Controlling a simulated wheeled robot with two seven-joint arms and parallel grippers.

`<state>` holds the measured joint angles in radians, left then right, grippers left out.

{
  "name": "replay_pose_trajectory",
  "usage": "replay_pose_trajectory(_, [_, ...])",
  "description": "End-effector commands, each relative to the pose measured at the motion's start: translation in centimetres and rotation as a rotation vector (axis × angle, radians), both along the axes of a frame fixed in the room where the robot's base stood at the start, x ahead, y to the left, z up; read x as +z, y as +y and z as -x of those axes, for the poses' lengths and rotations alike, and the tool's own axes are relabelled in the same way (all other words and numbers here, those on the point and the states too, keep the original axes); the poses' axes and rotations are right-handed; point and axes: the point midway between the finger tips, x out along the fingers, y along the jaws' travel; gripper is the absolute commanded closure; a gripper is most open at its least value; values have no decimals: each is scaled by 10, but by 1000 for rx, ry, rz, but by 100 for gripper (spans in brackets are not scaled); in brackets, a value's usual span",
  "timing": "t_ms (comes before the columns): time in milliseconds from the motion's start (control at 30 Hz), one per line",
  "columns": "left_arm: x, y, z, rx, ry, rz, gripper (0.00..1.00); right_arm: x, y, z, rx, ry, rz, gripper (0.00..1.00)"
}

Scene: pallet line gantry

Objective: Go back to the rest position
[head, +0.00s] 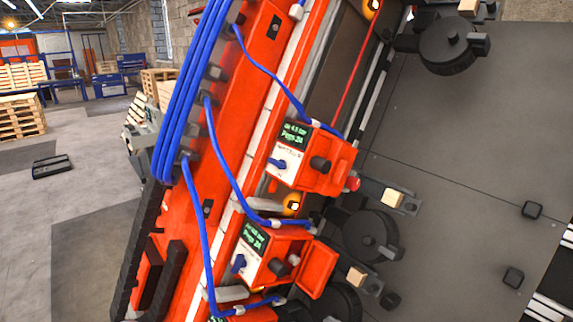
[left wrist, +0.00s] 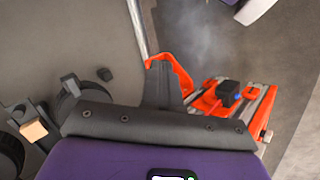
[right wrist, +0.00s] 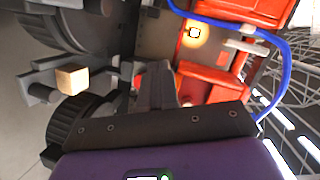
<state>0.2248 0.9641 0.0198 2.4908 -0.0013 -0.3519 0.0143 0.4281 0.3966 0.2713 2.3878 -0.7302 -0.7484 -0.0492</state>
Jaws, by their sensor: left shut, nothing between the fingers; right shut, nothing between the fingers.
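Neither of my grippers shows in the head view. My left gripper (left wrist: 163,84) shows in the left wrist view, its dark fingers together with nothing between them. An orange part with a dark blue block (left wrist: 228,92) lies beyond and to the right of it. My right gripper (right wrist: 155,88) shows in the right wrist view, its fingers together and empty. An orange box (right wrist: 212,86) is close to the right of its fingers in the picture; I cannot tell whether they touch.
The head view is tilted. Black rollers (head: 370,236) and a grey panel (head: 470,150) are to the right. Wooden pallets (head: 20,115) stand far left, beyond open floor.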

Motion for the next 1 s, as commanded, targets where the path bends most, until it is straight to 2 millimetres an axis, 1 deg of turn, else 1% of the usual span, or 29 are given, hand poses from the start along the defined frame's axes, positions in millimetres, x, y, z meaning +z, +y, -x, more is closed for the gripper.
replay_pose_trajectory(33, [-10, 0, 0, 0, 0, 0, 100, -48, 5, 9, -27, 129, -29, 100])
replay_pose_trajectory(67, [-13, 0, 0, 0, 0, 0, 100, -70, 7, 15, -47, 202, -42, 100])
replay_pose_trajectory(100, [-16, 0, 0, 0, 0, 0, 100, -100, 9, 25, -72, 299, -56, 100])
replay_pose_trajectory(167, [-22, 0, 0, 0, 0, 0, 100, -142, 13, 43, -110, 443, -74, 100])
replay_pose_trajectory(200, [-25, 0, 0, 0, 0, 0, 100, -169, 16, 57, -135, 539, -81, 100])
replay_pose_trajectory(267, [-30, 0, 0, 0, 0, 0, 100, -207, 21, 83, -169, 683, -86, 100])
replay_pose_trajectory(300, [-34, 0, 0, 0, 0, 0, 100, -230, 23, 101, -194, 777, -87, 100])
replay_pose_trajectory(367, [-38, 0, 0, 0, 0, 0, 100, -260, 27, 128, -228, 906, -82, 100])
replay_pose_trajectory(400, [-41, 0, 0, 0, 0, 0, 100, -276, 29, 147, -249, 986, -79, 100])
replay_pose_trajectory(500, [-46, 0, 0, 0, 0, 0, 100, -306, 32, 186, -298, 1148, -65, 100])
replay_pose_trajectory(600, [-49, 0, 0, 0, 0, 0, 100, -322, 33, 212, -333, 1250, -52, 100])
replay_pose_trajectory(633, [-49, 0, 0, 0, 0, 0, 100, -325, 33, 217, -339, 1270, -48, 100])
replay_pose_trajectory(733, [-50, 0, 0, 0, 0, 0, 100, -329, 33, 226, -353, 1303, -44, 100])
replay_pose_trajectory(1000, [-49, 0, 0, 0, 0, 0, 100, -328, 32, 226, -355, 1305, -45, 100])
